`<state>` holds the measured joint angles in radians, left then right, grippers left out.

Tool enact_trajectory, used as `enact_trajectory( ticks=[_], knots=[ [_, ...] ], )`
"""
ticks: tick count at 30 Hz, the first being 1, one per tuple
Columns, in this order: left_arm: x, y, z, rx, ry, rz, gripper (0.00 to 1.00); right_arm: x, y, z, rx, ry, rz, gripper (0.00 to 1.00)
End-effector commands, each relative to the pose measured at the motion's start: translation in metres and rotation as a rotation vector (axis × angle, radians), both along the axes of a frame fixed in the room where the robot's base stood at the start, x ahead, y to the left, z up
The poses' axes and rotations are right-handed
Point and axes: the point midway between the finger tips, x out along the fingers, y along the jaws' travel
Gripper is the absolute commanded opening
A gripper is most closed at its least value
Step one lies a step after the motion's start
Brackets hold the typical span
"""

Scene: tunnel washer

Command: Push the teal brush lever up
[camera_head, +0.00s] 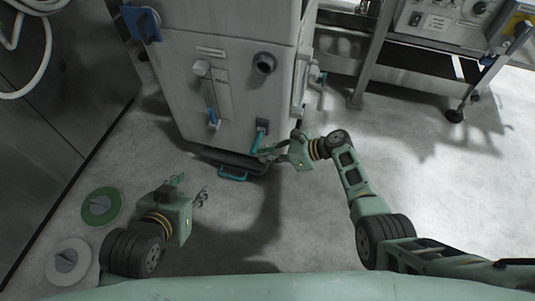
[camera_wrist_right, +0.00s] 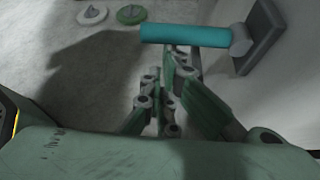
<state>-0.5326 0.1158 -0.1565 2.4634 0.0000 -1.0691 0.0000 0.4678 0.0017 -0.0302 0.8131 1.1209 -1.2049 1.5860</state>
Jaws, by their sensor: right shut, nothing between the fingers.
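The teal brush lever (camera_head: 260,138) sticks out from a dark square mount low on the front of the grey machine. It appears as a teal bar on a grey pivot in the right wrist view (camera_wrist_right: 185,35). My right gripper (camera_head: 266,153) is shut and empty, with its fingertips close by the lever. In the right wrist view its fingertips (camera_wrist_right: 176,62) lie at the lower edge of the bar; I cannot tell whether they touch it. My left gripper (camera_head: 203,196) hangs over the floor at lower left, away from the machine; its finger gap is too small to judge.
The machine front (camera_head: 205,50) also has a blue-handled lever (camera_head: 213,118), a black round port (camera_head: 264,63) and a teal handle (camera_head: 232,174) at its base. A green disc (camera_head: 101,207) and a white disc (camera_head: 68,262) lie on the floor at left.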

Motion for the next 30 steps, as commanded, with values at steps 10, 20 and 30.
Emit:
enact_trajectory(
  ticks=[10,20,30],
  knots=[
    [-0.073,0.025,-0.037,0.077,0.359,0.028,0.4,-0.001,0.003,0.02,0.062,0.176,0.001,0.0],
    [-0.114,0.036,-0.043,0.112,0.533,0.041,0.4,-0.003,0.003,0.034,0.1,0.294,0.001,0.0],
    [-0.113,0.036,-0.038,0.111,0.531,0.041,0.4,-0.002,0.002,0.038,0.099,0.293,0.0,0.0]
  ],
)
